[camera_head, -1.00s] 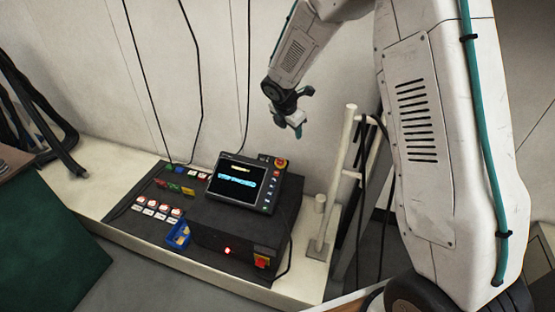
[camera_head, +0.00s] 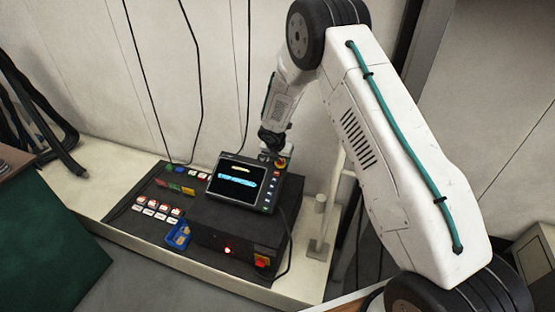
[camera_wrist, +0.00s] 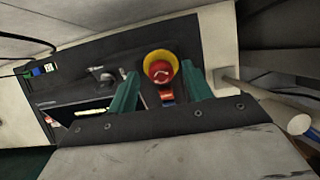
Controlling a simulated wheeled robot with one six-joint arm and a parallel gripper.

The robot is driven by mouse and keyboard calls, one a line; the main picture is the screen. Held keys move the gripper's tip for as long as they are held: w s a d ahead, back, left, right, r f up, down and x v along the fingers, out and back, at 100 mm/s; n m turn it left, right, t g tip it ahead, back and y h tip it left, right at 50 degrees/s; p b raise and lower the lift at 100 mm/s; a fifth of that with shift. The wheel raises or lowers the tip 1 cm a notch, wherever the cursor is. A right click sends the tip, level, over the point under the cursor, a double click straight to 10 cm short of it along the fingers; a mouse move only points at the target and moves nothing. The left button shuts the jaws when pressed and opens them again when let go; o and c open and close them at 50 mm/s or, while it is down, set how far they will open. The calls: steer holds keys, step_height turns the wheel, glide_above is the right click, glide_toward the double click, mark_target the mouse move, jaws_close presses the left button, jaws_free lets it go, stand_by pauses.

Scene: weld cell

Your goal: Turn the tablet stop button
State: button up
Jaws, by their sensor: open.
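The tablet (camera_head: 243,184) lies tilted on a black control box, its screen lit. Its stop button (camera_head: 280,164) is at the upper right corner of the tablet, partly hidden by my gripper in the head view. In the wrist view the stop button (camera_wrist: 161,68) is a red knob in a yellow ring. My gripper (camera_head: 279,152) is right at that corner, pointing down. In the wrist view my gripper's two green fingers (camera_wrist: 161,92) are apart, one on each side of the button. I cannot tell whether they touch it.
The black control box (camera_head: 225,236) carries several labelled buttons (camera_head: 158,208), a blue tray (camera_head: 178,235) and a red-and-yellow switch (camera_head: 262,261). A pale post (camera_head: 345,205) stands right of the box. A green panel (camera_head: 45,235) is at the lower left. Cables hang along the wall.

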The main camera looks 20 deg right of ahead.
steer(key=shift+d+f, duration=0.1)
steer(key=shift+f, duration=0.15)
steer(key=shift+c, duration=0.3)
steer(key=c, duration=0.9)
